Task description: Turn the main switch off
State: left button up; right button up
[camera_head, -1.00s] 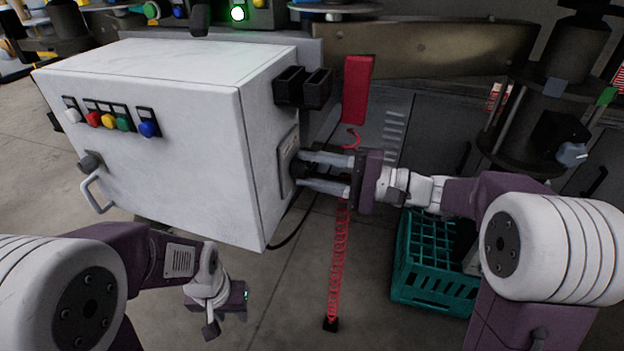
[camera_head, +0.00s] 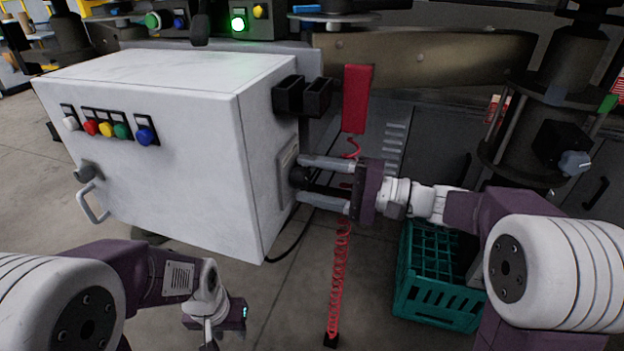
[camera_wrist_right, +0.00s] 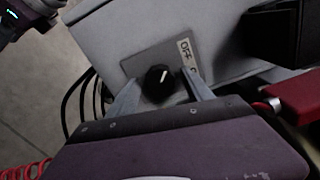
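The main switch is a black knob (camera_wrist_right: 158,82) on a grey plate on the right side of the white cabinet (camera_head: 150,190); the knob also shows in the head view (camera_head: 298,177). Its white mark tilts to the upper right in the wrist view, towards a label reading OFF (camera_wrist_right: 186,52). A second label below that is mostly hidden by a finger. My right gripper (camera_wrist_right: 160,95) is open, one finger on each side of the knob with gaps between; it also shows in the head view (camera_head: 325,183). My left gripper (camera_head: 232,316) hangs low in front of the cabinet, its fingers unclear.
Black holders (camera_head: 302,96) stick out of the cabinet above the switch. A red block (camera_head: 356,98) with a coiled red cord (camera_head: 340,270) hangs just right of it. A green crate (camera_head: 437,295) stands on the floor below my right arm.

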jog(key=shift+d+r, duration=0.1)
jog(key=shift+d, duration=0.2)
jog(key=p+v, duration=0.3)
jog(key=v, duration=0.5)
jog(key=shift+s+d+p, duration=0.2)
jog(key=shift+d+p, duration=0.05)
jog(key=shift+p, duration=0.15)
